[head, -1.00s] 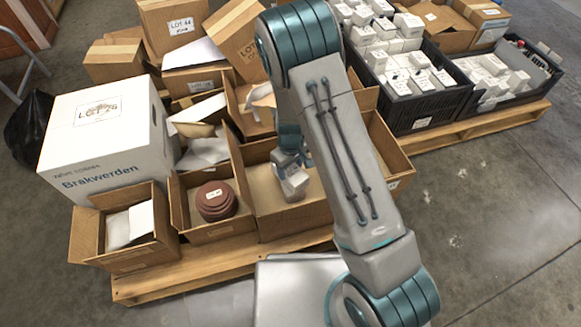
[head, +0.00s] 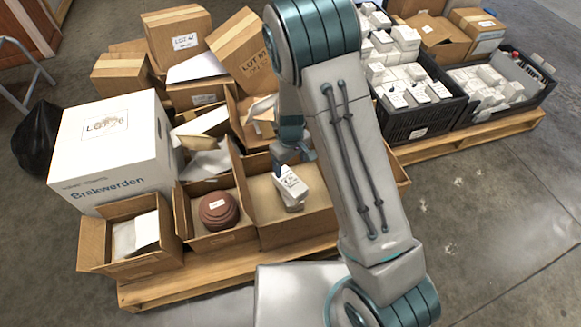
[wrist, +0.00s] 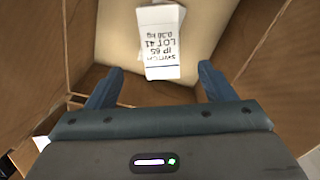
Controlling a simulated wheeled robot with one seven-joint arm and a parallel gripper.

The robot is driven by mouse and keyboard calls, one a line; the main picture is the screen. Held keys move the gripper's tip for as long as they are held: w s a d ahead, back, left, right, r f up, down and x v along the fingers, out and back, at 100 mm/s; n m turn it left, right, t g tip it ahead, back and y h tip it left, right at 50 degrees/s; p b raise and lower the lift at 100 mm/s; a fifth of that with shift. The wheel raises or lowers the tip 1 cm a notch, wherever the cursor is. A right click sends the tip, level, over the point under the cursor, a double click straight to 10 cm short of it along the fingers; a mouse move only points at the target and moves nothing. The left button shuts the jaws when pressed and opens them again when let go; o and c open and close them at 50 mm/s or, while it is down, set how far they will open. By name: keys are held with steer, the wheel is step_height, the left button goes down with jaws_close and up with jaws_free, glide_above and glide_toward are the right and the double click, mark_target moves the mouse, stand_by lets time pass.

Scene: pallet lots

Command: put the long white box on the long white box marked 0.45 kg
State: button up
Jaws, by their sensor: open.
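A long white box (head: 291,184) stands in the large open cardboard box on the pallet. In the wrist view the white box (wrist: 162,55) carries upside-down print that seems to read SWITCH, IP 65, LOT 41 and about 0.38 kg. No 0.45 kg mark is readable. My gripper (wrist: 161,72) is open, with one finger off each side of the white box and clear of it. In the head view my gripper (head: 288,154) is just above and behind the boxes, partly hidden by my arm.
A neighbouring carton holds a reddish-brown round object (head: 218,210). A large white carton (head: 115,150) stands at left. Black crates (head: 425,120) with several white boxes stand at right. Concrete floor is free at lower right.

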steer(key=s+d+r+m+y, duration=0.1)
steer(key=s+d+r+m, duration=0.15)
steer(key=r, duration=0.65)
steer(key=s+d+r+m, duration=0.1)
steer(key=s+d+r, duration=0.3)
steer(key=r, duration=0.4)
steer(key=s+d+r+m, duration=0.2)
steer(key=s+d+r, duration=0.1)
steer(key=s, duration=0.3)
steer(key=s+d+r+m+t+h, duration=0.1)
steer(key=s+d+r+m, duration=0.1)
steer(key=s+d+r, duration=0.2)
steer(key=shift+s+r+p, duration=0.35)
steer(key=shift+s+r, duration=0.3)
steer(key=shift+s, duration=0.45)
